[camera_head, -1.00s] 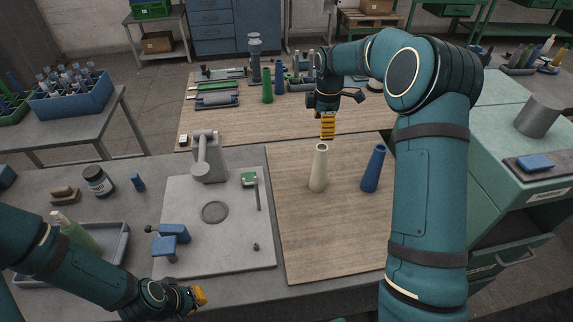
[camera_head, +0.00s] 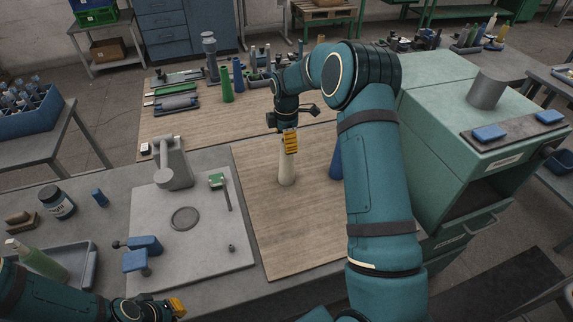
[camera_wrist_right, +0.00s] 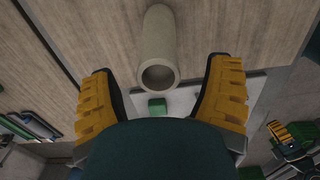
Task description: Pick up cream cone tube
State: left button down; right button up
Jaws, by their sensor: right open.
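The cream cone tube (camera_head: 287,170) stands upright on the wooden board, its upper part hidden behind my right gripper (camera_head: 290,142) in the head view. In the right wrist view the tube (camera_wrist_right: 158,45) shows its open top end. My right gripper (camera_wrist_right: 165,95) is open there, its two yellow fingers apart, with the tube's mouth between and ahead of them. I cannot tell whether a finger touches it. My left gripper (camera_head: 176,307) is low at the front left, away from the tube; its finger gap is not clear.
A blue cone tube (camera_head: 335,163) stands close to the right, partly behind my right arm. A grey winder plate (camera_head: 215,262) with its post lies to the left. A green cabinet (camera_head: 450,130) stands at the right. The front of the wooden board (camera_head: 300,240) is clear.

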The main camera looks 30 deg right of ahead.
pick_arm(q)
jog(key=shift+f, duration=0.1)
pick_arm(e)
notch_tip(320, 180, down, 3)
jog(key=shift+d+f, duration=0.15)
jog(key=c, duration=1.2)
pick_arm(q)
jog(key=shift+r, duration=0.4)
pick_arm(e)
notch_tip(320, 180, up, 10)
jog(key=shift+r, duration=0.1)
